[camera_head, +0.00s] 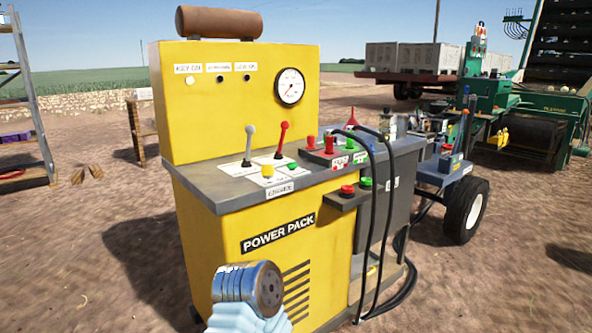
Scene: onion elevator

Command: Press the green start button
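The yellow power pack (225,270) stands upright in front of me with a grey sloping top. One green button (293,167) sits beside a yellow button (267,171) above the label ENGINE. Another green button (365,183) is beside a red button (347,190) on a small side shelf. More small green buttons (349,143) are on the control box further back. I cannot tell which green one is the start button. A ribbed metal cylinder on a pale blue piece shows at the bottom, in front of the pack. No gripper fingers show.
Grey (249,143) and red (283,137) levers rise near the engine buttons. Black hoses (376,240) hang down the pack's right side. A metal rack (25,120) stands at left. A wheeled unit (458,195) and green machinery are at right. Bare soil lies around.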

